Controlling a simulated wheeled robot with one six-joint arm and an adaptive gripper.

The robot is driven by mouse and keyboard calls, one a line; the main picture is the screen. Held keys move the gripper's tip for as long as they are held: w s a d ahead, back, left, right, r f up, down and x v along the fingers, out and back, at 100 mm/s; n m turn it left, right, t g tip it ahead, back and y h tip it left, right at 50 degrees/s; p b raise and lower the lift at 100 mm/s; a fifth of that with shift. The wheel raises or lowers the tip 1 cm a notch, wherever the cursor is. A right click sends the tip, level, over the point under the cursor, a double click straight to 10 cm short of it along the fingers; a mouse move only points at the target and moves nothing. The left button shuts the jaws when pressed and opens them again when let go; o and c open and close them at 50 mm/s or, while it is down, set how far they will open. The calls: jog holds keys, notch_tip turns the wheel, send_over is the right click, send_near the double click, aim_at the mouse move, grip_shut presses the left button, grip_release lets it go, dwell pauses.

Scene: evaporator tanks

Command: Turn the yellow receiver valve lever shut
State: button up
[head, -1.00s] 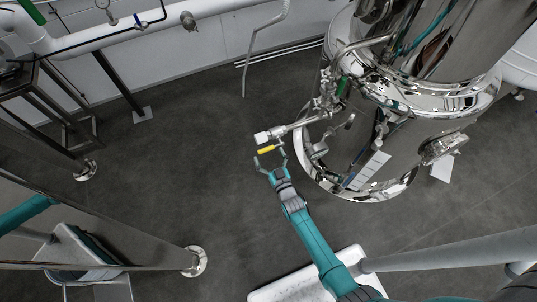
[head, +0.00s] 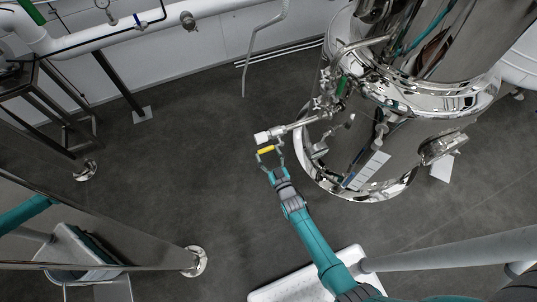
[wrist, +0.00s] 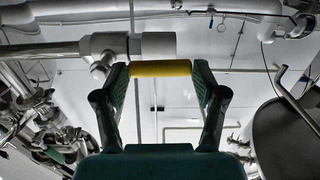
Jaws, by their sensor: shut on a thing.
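The yellow valve lever (head: 267,150) sits at the end of a thin pipe that runs out from the steel tank. In the wrist view the yellow lever (wrist: 161,69) lies crosswise between my two fingertips, its ends touching or very close to both fingers. My gripper (head: 269,153) is shut on the lever, and it also shows in the wrist view (wrist: 160,75). The pale valve body (head: 262,137) is just beyond the lever; in the wrist view the valve body (wrist: 104,47) is at upper left. The lever's joint to the valve is not clear.
The polished tank (head: 440,90) stands right of the valve, with fittings (head: 325,100) near the pipe. A steel post with a round foot (head: 195,261) is at lower left. The dark floor (head: 190,170) left of my gripper is clear.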

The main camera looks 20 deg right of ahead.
jog(key=d+f+n, duration=0.6)
jog(key=n, duration=1.1)
jog(key=shift+d+n, duration=0.3)
jog(key=shift+w, duration=0.1)
dwell(0.4)
jog(key=o, duration=1.7)
jog(key=shift+f, duration=0.1)
jog(key=shift+d, duration=0.1)
